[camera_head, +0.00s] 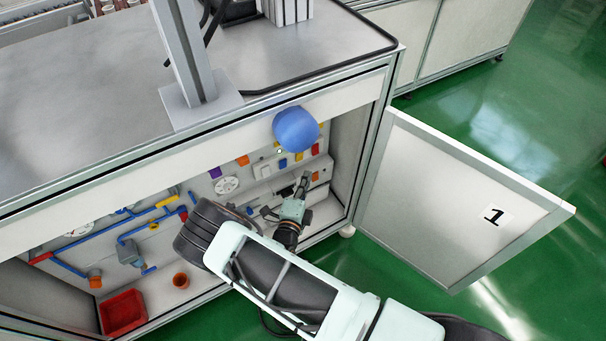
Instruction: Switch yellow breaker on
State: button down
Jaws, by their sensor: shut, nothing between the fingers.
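A small yellow block (299,157) sits between a blue one (283,163) and a red one (315,149) on the back panel inside the open cabinet. It looks like the yellow breaker, but it is too small to tell whether it is on or off. My gripper (305,179) is inside the cabinet, just below the yellow block in the picture. Its fingers are shut and empty. I cannot tell whether the fingertips touch anything on the panel. A blue rounded thing (296,129) at the cabinet's upper edge hides part of the panel above the row.
The cabinet door (455,205), marked 1, stands open at right. The worktop (80,130) overhangs the opening.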

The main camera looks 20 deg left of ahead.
jog(key=s+p, duration=0.1)
jog(key=s, duration=0.8)
jog(key=shift+s+d+f, duration=0.15)
jog(key=shift+s+f, duration=0.15)
jog(key=shift+f, duration=0.15)
